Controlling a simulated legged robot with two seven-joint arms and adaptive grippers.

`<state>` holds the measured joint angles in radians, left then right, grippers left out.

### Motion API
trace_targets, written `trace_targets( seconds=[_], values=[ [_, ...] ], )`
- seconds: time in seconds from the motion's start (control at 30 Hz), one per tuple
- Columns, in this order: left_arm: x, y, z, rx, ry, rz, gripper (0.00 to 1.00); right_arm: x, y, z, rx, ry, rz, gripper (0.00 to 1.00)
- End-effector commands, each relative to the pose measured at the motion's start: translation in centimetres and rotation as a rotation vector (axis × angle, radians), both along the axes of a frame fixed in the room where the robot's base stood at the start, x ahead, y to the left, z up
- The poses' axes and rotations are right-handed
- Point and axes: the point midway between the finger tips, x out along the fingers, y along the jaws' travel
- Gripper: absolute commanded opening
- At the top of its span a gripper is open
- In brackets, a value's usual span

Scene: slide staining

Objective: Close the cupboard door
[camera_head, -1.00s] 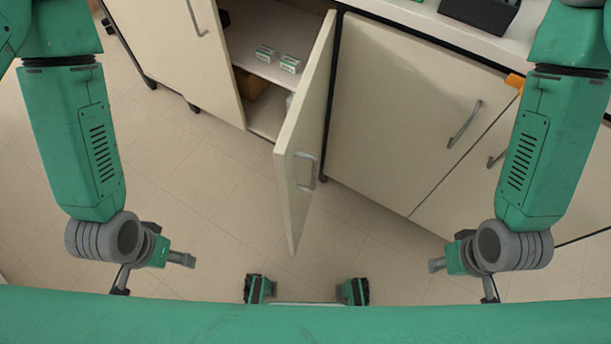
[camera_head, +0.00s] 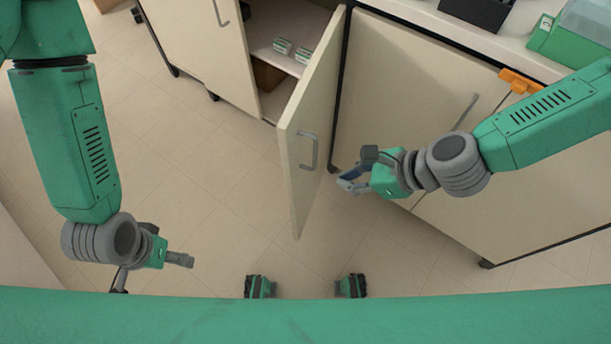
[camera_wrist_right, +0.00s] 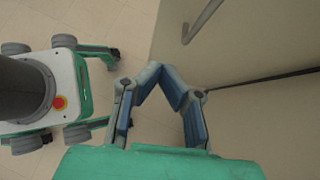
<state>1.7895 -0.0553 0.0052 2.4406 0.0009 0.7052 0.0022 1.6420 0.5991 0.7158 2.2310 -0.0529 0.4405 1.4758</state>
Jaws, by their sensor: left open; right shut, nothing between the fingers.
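The cupboard door (camera_head: 312,130) stands wide open, its free edge pointing toward me in the head view. Its grey handle (camera_head: 308,150) is on the face turned to the right. The open cupboard (camera_head: 272,48) lies behind it, with small white and green boxes on a shelf. My right gripper (camera_head: 345,184) is shut and empty, to the right of the door's handle face and apart from it. In the right wrist view its blue-grey fingers (camera_wrist_right: 163,70) meet at the tips. My left gripper (camera_head: 120,282) is low at the left, away from the door, open but seen nearly edge-on.
A neighbouring shut cupboard front (camera_head: 385,90) is behind my right gripper. Another cream door (camera_head: 205,50) stands left of the opening. The counter (camera_head: 425,15) holds a black tray (camera_head: 478,12) and a green box (camera_head: 570,42). The floor (camera_head: 200,190) left of the door is clear.

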Motion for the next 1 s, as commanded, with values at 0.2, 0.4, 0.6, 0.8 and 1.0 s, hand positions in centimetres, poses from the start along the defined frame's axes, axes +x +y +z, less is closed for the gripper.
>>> trace_targets(
  seconds=[0.2, 0.4, 0.6, 0.8, 1.0],
  values=[
    [0.0, 0.0, -1.3, 0.0, 0.0, 0.001, 0.7, 1.0, 3.7, -3.7, -0.005, -0.002, 0.006, 0.0],
    [0.0, 0.1, -1.8, 0.001, 0.001, 0.001, 0.7, 2.1, 6.3, -4.6, -0.001, -0.006, 0.008, 0.0],
    [0.0, 0.0, -1.9, 0.0, 0.001, 0.001, 0.7, 2.7, 7.7, -4.5, 0.0, -0.003, 0.003, 0.0],
    [0.0, 0.0, -1.9, 0.0, 0.0, 0.0, 0.7, 2.8, 8.1, -4.5, -0.001, -0.002, 0.002, 0.0],
    [0.0, 0.0, -1.9, 0.0, 0.0, 0.001, 0.7, 2.8, 8.2, -4.5, -0.002, -0.003, 0.002, 0.0]
  ],
)
